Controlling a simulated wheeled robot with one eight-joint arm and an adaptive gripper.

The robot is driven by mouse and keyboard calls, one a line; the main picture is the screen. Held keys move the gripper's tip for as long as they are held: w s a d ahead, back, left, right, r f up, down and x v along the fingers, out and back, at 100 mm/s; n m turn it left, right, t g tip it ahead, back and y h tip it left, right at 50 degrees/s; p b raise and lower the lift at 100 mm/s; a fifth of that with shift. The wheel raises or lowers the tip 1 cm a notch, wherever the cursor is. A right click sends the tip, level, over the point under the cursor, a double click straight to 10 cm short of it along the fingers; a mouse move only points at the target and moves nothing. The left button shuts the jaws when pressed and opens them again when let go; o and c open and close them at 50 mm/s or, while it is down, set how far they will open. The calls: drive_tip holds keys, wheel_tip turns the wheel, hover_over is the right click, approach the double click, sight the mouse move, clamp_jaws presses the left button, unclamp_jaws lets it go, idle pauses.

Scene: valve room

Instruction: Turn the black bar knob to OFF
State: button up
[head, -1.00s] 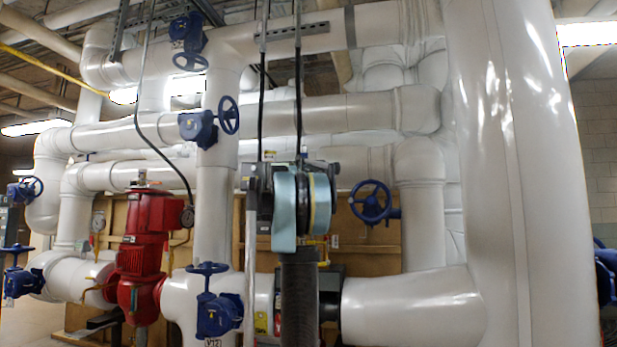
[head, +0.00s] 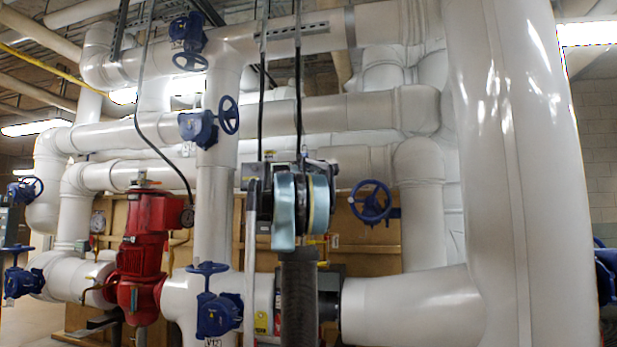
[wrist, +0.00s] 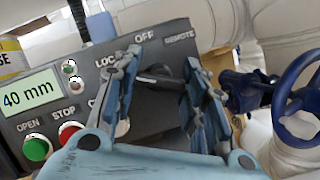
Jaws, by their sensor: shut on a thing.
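The black bar knob (wrist: 158,73) is on a dark grey control panel (wrist: 150,118) in the wrist view. My gripper (wrist: 163,82) is shut on the knob, with one blue-grey finger on each side of it. The label OFF (wrist: 144,38) is above the knob, REMOTE (wrist: 180,37) is to its upper right, and a partly covered label starting LOC (wrist: 104,62) is to its left. The fingers hide much of the knob, so I cannot tell exactly which label it points at. In the head view, my arm hides the knob and gripper.
The panel has a display reading 40 mm (wrist: 28,95), a green OPEN button (wrist: 36,148) and a red STOP button (wrist: 73,138). A blue handwheel (wrist: 296,100) stands close to the right. White pipes (head: 420,305) and a red pump (head: 143,245) surround the area.

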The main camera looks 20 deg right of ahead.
drive_tip(key=shift+m, duration=0.5)
drive_tip(key=m+g, duration=0.1)
drive_tip(key=m, duration=0.2)
drive_tip(key=m+g, duration=0.2)
drive_tip(key=m, duration=0.1)
drive_tip(key=shift+m+h, duration=0.3)
drive_tip(key=shift+m, duration=0.1)
drive_tip(key=m+g+y, duration=0.1)
drive_tip(key=m+g, duration=0.1)
drive_tip(key=m, duration=0.3)
drive_tip(key=shift+m, duration=0.3)
drive_tip(key=o, duration=1.1)
drive_tip(key=shift+f, duration=0.1)
